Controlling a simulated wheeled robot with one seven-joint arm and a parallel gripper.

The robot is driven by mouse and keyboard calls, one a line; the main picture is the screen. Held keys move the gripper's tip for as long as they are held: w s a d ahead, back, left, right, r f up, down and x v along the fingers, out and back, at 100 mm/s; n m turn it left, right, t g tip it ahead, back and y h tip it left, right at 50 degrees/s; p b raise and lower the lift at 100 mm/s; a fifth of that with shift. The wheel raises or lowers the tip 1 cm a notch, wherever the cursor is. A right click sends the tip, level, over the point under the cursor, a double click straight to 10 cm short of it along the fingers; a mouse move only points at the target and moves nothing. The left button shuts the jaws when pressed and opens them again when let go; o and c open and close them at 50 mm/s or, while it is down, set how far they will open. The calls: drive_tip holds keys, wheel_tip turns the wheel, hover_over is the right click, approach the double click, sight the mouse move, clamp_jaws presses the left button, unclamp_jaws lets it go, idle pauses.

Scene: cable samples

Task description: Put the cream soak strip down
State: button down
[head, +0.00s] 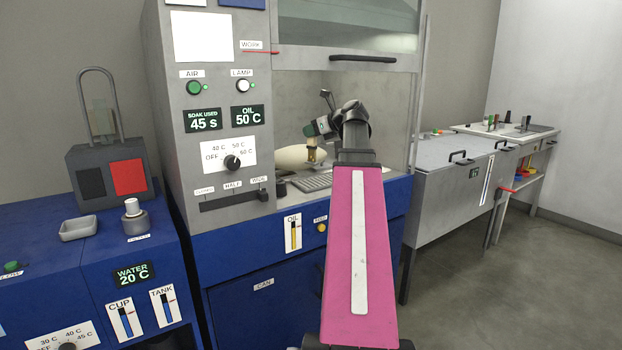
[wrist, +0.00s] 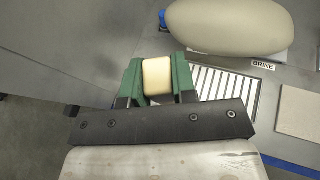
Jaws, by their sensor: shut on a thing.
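The cream soak strip (wrist: 158,76) is held between the two green fingers of my gripper (wrist: 157,84) in the wrist view. I see it nearly end-on, as a short cream block. In the head view my gripper (head: 312,147) is inside the open-fronted cabinet, shut on the strip above the slotted metal rack (head: 318,182). The rack also shows in the wrist view (wrist: 235,95), to the right of the strip and partly behind my gripper. I cannot tell whether the strip's lower end touches anything.
A large rounded pale vessel (wrist: 228,25) stands behind the rack, near a BRINE label (wrist: 262,64). A flat pale plate (wrist: 299,112) lies right of the rack. The raised sash (head: 345,58) hangs above my arm. The control panel (head: 215,110) stands left.

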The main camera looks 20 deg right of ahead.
drive_tip(key=w+d+f, duration=0.7)
drive_tip(key=w+f, duration=0.1)
drive_tip(key=f, duration=0.3)
drive_tip(key=shift+w+d, duration=0.35)
drive_tip(key=shift+d, duration=0.05)
drive_tip(key=c, duration=0.9)
unclamp_jaws()
drive_tip(key=shift+f, duration=0.1)
drive_tip(key=v, duration=1.2)
